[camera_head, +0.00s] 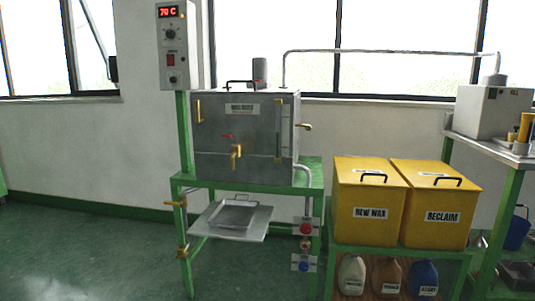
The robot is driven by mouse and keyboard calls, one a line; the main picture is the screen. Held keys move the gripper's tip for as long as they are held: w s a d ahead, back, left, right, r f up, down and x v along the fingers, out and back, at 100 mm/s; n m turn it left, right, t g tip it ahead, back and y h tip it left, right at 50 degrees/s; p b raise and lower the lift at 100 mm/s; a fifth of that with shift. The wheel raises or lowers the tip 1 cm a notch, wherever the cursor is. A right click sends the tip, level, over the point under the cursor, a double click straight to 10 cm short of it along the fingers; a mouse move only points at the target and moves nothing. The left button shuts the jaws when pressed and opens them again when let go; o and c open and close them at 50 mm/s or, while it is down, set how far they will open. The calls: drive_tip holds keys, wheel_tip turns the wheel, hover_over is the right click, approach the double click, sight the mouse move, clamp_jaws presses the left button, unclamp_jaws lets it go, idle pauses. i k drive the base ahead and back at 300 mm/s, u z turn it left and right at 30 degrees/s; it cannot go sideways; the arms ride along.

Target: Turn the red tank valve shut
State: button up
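The grey metal wax tank (215,150) stands on a green bench left of the middle. On its front is a brass tap (236,152) with a small red valve handle (228,136) just above the spout. The handle looks roughly level and points left; its exact angle is too small to tell. I cannot tell whether the valve is open or shut. No drip shows clearly under the spout. My gripper is not in view, and nothing touches the handle.
A metal tray (236,217) sits on a low shelf (250,235) below the tap. A control box (172,45) reads 70 C. Red (306,228) and blue (304,266) round controls are on the right leg. Yellow bins (371,205) stand right. The floor (90,250) at left is clear.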

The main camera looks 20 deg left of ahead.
sight(305, 228)
drive_tip(key=z, duration=0.8)
drive_tip(key=i, duration=0.95)
drive_tip(key=u, duration=1.95)
